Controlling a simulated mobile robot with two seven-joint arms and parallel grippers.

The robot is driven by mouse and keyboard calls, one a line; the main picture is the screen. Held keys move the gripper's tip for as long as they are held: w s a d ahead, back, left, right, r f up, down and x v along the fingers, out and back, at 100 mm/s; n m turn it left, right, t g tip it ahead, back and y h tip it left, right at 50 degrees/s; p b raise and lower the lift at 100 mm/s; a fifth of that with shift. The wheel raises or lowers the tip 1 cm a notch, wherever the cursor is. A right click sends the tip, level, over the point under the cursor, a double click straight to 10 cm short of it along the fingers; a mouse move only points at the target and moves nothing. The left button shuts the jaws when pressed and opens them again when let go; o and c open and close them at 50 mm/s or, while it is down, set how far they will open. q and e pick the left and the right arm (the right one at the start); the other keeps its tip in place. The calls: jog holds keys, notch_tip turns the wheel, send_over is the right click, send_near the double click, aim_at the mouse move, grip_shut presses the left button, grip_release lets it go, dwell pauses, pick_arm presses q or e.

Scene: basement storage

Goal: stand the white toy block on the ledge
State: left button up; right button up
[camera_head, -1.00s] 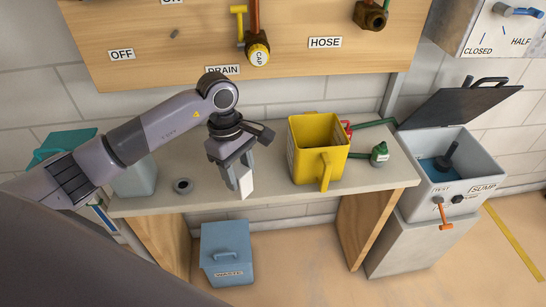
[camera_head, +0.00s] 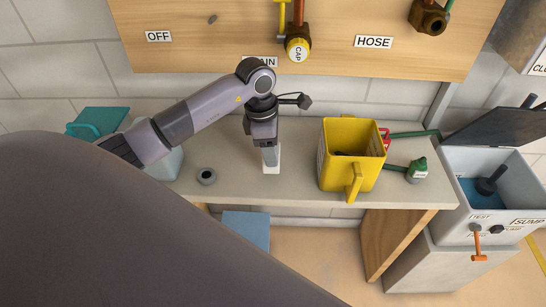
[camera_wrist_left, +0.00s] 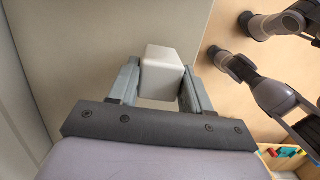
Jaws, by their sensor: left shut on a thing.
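The white toy block (camera_head: 274,168) is upright between the fingers of my left gripper (camera_head: 270,156), over the middle of the grey ledge (camera_head: 232,190). My left gripper points down and is shut on the block. I cannot tell whether the block's bottom touches the ledge. In the left wrist view the pale block (camera_wrist_left: 162,72) sits between both fingers, with the ledge surface (camera_wrist_left: 80,45) beyond it. My right gripper is not in view.
A small dark ring (camera_head: 206,176) lies to the left, near a pale container (camera_head: 167,163). A blue bin (camera_head: 246,230) is below the ledge. Ledge between ring and bucket is clear.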

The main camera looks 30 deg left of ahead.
aim_at(266, 170)
pick_arm(q)
notch_tip(266, 170, down, 3)
jog(key=shift+f, duration=0.3)
jog(key=shift+f, duration=0.15)
jog(key=o, duration=1.1)
jog(key=shift+c, duration=0.2)
